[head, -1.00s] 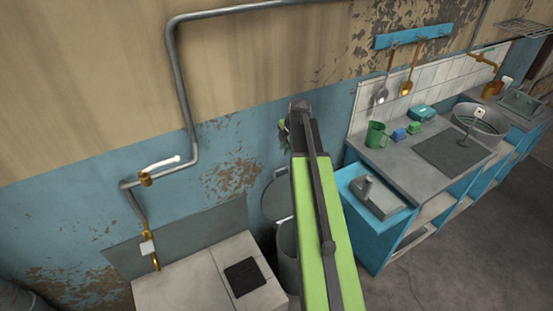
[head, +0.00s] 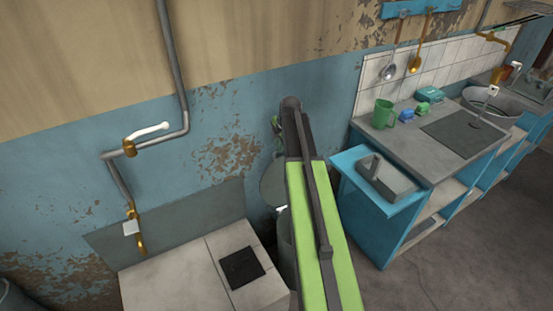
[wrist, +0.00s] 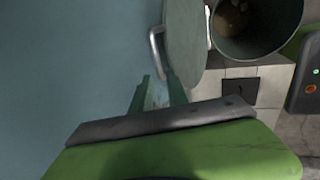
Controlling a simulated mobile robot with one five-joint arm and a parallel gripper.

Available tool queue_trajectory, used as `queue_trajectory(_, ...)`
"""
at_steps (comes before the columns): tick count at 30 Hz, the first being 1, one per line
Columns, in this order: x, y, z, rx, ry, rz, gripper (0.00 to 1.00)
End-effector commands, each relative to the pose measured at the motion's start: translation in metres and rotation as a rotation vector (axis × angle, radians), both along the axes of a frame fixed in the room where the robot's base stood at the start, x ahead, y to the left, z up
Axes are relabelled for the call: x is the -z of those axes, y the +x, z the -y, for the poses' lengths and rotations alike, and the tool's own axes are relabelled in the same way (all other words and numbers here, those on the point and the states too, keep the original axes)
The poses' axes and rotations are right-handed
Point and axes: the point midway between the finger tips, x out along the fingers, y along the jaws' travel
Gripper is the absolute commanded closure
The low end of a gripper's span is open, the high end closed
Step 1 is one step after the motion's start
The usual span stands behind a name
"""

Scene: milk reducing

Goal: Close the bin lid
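The bin lid (head: 272,186) is a round grey-green disc, standing raised against the blue wall behind the bin (head: 285,240). My arm partly hides both in the head view. In the wrist view the lid (wrist: 186,45) stands edge-up left of the bin's open mouth (wrist: 256,30), with something brown inside the bin. The lid's metal handle (wrist: 155,52) faces left. My gripper (wrist: 158,76) is open, with a gap between its two green fingers. The handle's lower end is close to the fingertips; I cannot tell whether they touch.
A pale tiled block with a dark plate (head: 241,267) stands left of the bin. A blue cabinet (head: 345,205) and grey counter stand to its right. The blue wall (head: 230,120) with pipes is close behind the bin.

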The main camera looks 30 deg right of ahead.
Motion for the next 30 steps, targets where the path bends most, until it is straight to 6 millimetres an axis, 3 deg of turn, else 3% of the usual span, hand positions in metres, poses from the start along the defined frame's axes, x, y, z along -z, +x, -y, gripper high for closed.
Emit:
queue_trajectory(1,0.0161,0.0039,0.0005,0.0,0.0,0.0,0.8)
queue_trajectory(4,0.0223,0.0071,0.0003,0.0,0.0,0.0,0.8)
queue_trajectory(12,0.0203,0.0077,0.0,0.0,0.0,0.0,0.8)
queue_trajectory(17,0.0203,0.0077,0.0,0.0,0.0,0.0,1.0)
queue_trajectory(30,0.0202,0.0082,0.0,0.0,0.0,0.002,1.0)
